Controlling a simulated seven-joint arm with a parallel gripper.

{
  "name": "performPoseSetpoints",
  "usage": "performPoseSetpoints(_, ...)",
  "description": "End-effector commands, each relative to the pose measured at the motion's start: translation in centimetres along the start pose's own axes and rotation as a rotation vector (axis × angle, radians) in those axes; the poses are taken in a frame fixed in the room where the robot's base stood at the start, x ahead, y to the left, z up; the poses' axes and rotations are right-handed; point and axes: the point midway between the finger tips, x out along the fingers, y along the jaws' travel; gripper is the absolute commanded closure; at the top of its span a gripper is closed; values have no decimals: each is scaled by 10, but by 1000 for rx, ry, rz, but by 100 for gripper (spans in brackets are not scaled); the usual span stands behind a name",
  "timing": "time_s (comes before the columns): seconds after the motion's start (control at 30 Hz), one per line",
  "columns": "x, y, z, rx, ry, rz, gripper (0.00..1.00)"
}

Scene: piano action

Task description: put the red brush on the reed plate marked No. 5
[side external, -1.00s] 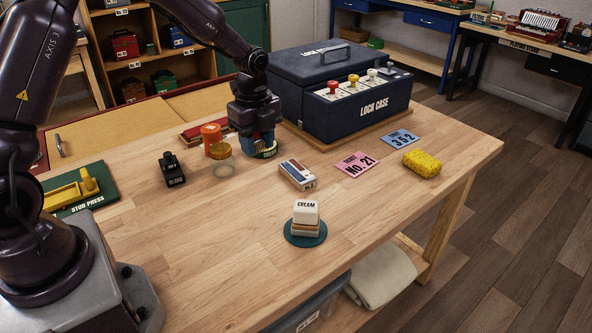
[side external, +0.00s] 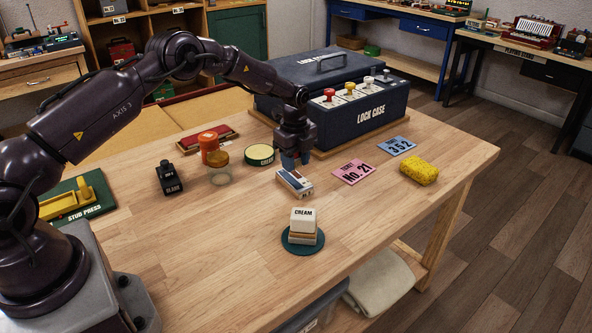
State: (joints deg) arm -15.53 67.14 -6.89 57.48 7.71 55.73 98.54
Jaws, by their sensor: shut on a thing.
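My gripper (side external: 292,163) points down at the middle of the table, with its fingers shut. The red brush is almost wholly hidden at the fingers in this view. Just below the fingertips lies a flat block (side external: 296,184) with pale, blue and red-brown bands and small dark print at its near end. I cannot read a No. 5 on it, and cannot tell whether the held thing touches it. A round tin (side external: 260,156) with a cream top and green side stands to the left of the gripper.
The dark blue lock case (side external: 352,118) stands close behind my gripper. A pink No. 21 card (side external: 353,172), a blue 352 card (side external: 395,147) and a yellow sponge (side external: 419,172) lie right. A cream-labelled block (side external: 303,220) stands in front.

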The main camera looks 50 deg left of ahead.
Motion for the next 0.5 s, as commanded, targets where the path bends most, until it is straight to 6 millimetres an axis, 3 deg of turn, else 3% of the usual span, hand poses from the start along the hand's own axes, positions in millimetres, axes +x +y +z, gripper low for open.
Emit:
performPoseSetpoints(0.27, 32, -2, 0, 0, 0, 2, 85)
performPoseSetpoints(0.5, 34, -3, 1, 0, 0, 0, 85)
